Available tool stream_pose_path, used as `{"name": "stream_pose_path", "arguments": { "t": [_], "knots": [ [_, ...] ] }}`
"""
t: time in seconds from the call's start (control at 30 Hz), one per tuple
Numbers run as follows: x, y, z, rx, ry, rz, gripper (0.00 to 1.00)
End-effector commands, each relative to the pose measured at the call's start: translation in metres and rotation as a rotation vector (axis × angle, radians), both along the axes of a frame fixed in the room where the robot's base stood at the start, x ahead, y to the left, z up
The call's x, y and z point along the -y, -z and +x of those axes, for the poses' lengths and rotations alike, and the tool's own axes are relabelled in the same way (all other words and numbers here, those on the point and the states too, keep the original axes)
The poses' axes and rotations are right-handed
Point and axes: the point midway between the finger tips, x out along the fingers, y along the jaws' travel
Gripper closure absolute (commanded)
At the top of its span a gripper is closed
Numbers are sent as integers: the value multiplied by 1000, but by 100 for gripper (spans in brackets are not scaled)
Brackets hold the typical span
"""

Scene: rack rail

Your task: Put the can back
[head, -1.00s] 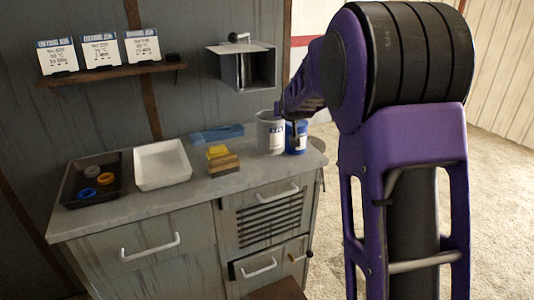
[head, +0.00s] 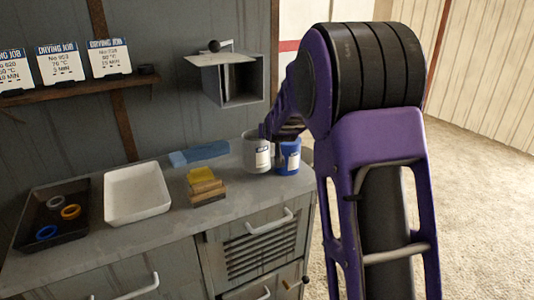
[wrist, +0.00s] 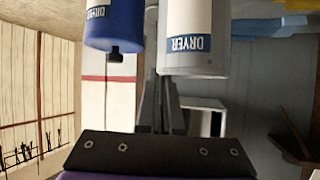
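A grey-white can (head: 256,154) and a blue can (head: 288,158) stand side by side at the right end of the counter (head: 165,225). In the wrist view, the pale can (wrist: 190,35) is right of centre with an upside-down DRYER label. The blue can (wrist: 113,25) is at the upper left, with a small black knob at its end. My gripper (wrist: 160,100) points towards the gap between them; its dark fingers look close together. Their tips are partly hidden, so I cannot tell whether they hold or touch a can.
A grey open-fronted box (head: 230,78) is on the wall above the cans. A white tray (head: 136,193), a black tray (head: 40,232) with coloured rings, yellow and brown blocks (head: 205,186) and a blue item (head: 198,153) occupy the counter. Job cards (head: 60,65) stand on a shelf at left.

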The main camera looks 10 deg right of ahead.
Motion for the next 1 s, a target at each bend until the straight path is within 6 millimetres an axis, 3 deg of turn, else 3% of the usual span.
{"name": "stream_pose_path", "arguments": {
  "t": [0.23, 0.43, 0.77, 0.93, 1.0],
  "knots": [
    [0, 17, 1, 6, 1, 0, 100],
    [0, 43, 1, 5, 0, 0, 100],
    [0, 46, 1, 7, -1, 0, 100],
    [0, 48, 0, 2, 0, 0, 70],
    [0, 48, 0, 2, 0, 0, 67]
  ]
}}
